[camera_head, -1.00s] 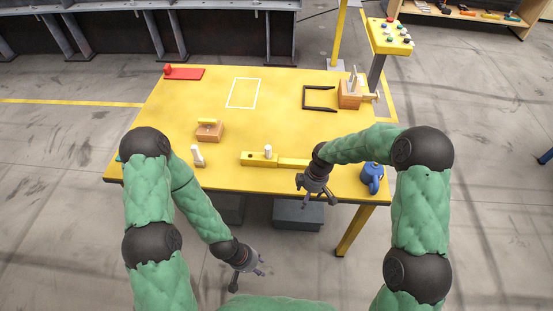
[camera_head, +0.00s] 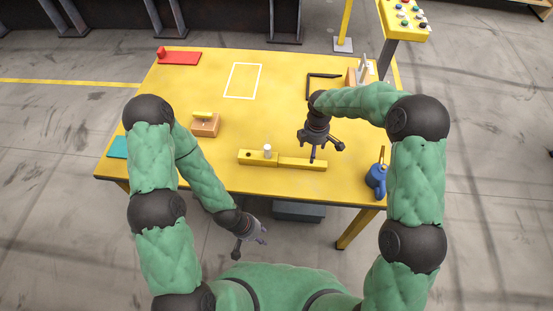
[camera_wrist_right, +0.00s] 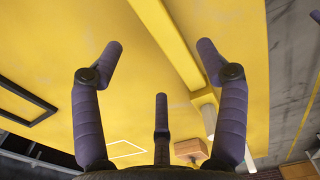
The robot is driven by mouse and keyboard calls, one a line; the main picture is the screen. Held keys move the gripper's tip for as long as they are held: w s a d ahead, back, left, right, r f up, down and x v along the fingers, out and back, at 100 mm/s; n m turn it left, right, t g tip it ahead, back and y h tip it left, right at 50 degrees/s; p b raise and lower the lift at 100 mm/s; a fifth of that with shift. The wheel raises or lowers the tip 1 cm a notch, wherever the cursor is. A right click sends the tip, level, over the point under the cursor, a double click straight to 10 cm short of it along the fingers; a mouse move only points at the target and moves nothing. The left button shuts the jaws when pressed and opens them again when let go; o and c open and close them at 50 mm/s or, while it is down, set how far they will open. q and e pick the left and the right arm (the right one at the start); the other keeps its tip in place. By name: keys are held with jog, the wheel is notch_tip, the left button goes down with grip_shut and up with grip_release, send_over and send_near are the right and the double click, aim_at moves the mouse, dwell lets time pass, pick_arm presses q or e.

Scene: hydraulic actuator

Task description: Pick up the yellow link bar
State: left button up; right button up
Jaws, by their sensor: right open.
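The yellow link bar (camera_head: 303,163) lies flat on the yellow table near its front edge, end to end with a second yellow piece (camera_head: 244,156) that has a hole and a white upright pin (camera_head: 267,151). My right gripper (camera_head: 318,150) is above the table over the bar's right part, fingers spread and empty. In the right wrist view the bar (camera_wrist_right: 170,40) runs diagonally beyond the open fingers (camera_wrist_right: 160,75), apart from them. My left gripper (camera_head: 250,242) hangs in front of the table, with its fingers apart and nothing seen between them.
A wooden block with a yellow top (camera_head: 205,126) stands left of the bar. A black frame (camera_head: 322,76), a white outline (camera_head: 243,80) and a red piece (camera_head: 180,58) lie farther back.

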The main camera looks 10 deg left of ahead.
notch_tip(320, 180, down, 4)
jog(key=shift+w+r, duration=0.15)
jog(key=shift+r, duration=0.1)
jog(key=shift+d+f+b, duration=0.1)
jog(key=shift+f+b, duration=0.2)
jog(key=shift+f, duration=0.2)
notch_tip(320, 180, down, 4)
jog(key=shift+d+b, duration=0.1)
jog(key=shift+b, duration=0.35)
grip_shut()
